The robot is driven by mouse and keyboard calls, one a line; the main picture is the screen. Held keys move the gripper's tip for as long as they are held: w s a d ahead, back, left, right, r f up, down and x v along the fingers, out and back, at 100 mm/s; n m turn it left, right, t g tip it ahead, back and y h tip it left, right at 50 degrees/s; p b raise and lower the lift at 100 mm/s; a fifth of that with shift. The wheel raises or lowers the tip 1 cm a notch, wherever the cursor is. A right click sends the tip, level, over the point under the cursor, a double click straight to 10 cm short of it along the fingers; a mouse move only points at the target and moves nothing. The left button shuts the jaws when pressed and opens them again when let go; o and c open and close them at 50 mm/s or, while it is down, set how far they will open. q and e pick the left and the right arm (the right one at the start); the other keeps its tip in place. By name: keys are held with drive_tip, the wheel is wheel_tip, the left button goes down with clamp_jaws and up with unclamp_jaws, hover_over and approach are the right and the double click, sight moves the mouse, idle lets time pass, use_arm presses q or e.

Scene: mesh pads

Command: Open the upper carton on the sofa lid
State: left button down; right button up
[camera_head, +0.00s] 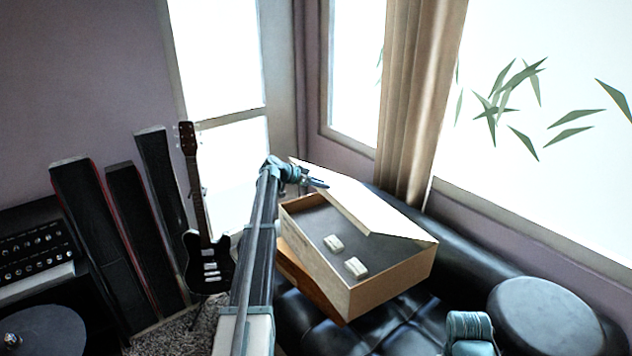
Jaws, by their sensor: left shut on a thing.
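The upper carton (392,287) is a light brown box on the black sofa (395,332). Its pale lid (372,205) stands raised and tilted along the far side, so the dark inside shows. Two small whitish blocks (334,243) lie in it. A darker brown carton (305,275) shows partly beneath it. My left gripper (316,183) is shut at the lid's left part, near its upper edge; the exact contact is too small to make out. Part of my right arm shows at the bottom, but its gripper is not in view.
A round black cushion (545,315) lies on the sofa at right. An electric guitar (208,255) and several tall dark panels (100,235) stand at left. A beige curtain (418,100) and windows are behind the cartons.

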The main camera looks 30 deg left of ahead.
use_arm(q)
drive_tip(key=shift+w+d+r+g+p, duration=0.1)
drive_tip(key=shift+w+d+r+p, duration=0.15)
drive_tip(key=shift+r+p, duration=0.3)
drive_tip(key=shift+w+d+r+g+p, duration=0.1)
drive_tip(key=shift+w+d+r+p, duration=0.05)
drive_tip(key=shift+w+r+p, duration=0.35)
drive_tip(key=shift+w+d+r+g+p, duration=0.1)
drive_tip(key=shift+w+d+r+p, duration=0.1)
drive_tip(key=shift+r+p, duration=0.4)
drive_tip(key=shift+f, duration=0.1)
drive_tip(key=c, duration=0.5)
unclamp_jaws()
drive_tip(key=shift+r+p+v, duration=0.2)
drive_tip(key=shift+p+v, duration=3.9)
drive_tip(key=shift+v, duration=2.7)
drive_tip(key=shift+w+d, duration=0.1)
drive_tip(key=shift+c, duration=0.2)
